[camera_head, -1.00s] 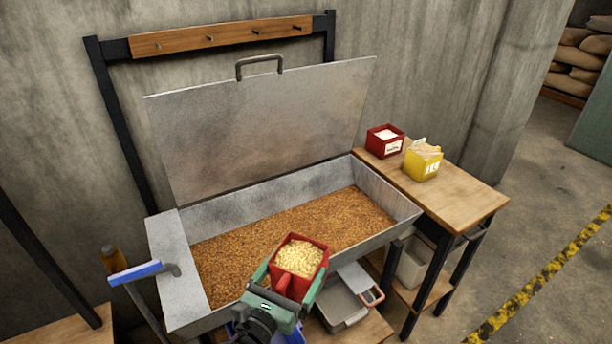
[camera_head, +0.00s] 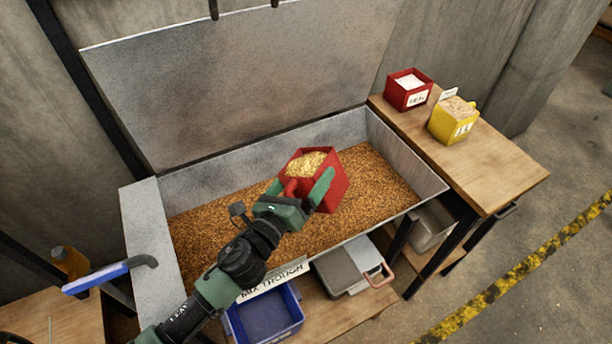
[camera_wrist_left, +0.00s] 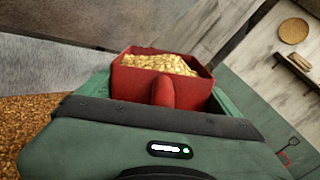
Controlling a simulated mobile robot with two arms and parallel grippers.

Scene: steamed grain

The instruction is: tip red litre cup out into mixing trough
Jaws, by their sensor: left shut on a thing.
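The red litre cup (camera_head: 328,190) is filled with pale yellow grain and is held over the mixing trough (camera_head: 407,165). In the head view the cup looks somewhat tilted, with the grain still inside. My left gripper (camera_head: 304,191) is shut on the cup, its green fingers on either side of it. The left wrist view shows the cup (camera_wrist_left: 160,88) with its handle toward the camera and grain up near the rim. The metal trough holds a bed of brown grain, and its lid (camera_head: 240,70) stands open behind. My right gripper is not in view.
A side table (camera_head: 480,170) at the right bears a red box (camera_head: 408,97) of white meal and a yellow box (camera_head: 453,127). Below the trough are a blue bin (camera_head: 262,318) and a grey lidded container (camera_head: 345,270). A blue-handled tool (camera_head: 100,277) is at the left.

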